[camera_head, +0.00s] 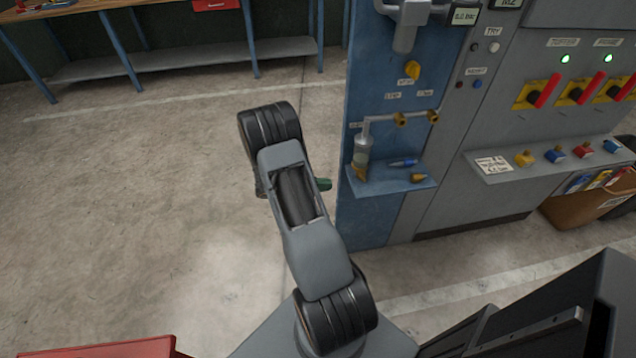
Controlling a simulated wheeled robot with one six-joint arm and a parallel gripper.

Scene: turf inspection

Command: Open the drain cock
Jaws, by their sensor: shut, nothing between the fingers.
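A small clear bowl (362,147) hangs from a grey pipe on the blue panel (365,215). A brass-yellow piece (360,173) sits at its bottom and looks like the drain cock; its setting is too small to tell. Two brass fittings sit on the pipe to the right, one at the near part (401,119) and one farther along (433,117). My gripper (321,184) is mostly hidden behind my arm; only a green tip shows, pointing right. It is shut and empty, left of the panel and apart from the bowl in the picture.
A small blue shelf (395,182) below the bowl holds a blue item (403,163) and a brass piece (418,178). A yellow knob (412,69) is above. Red-handled switches (545,91) are at right. A workbench (180,62) stands behind; floor at left is clear.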

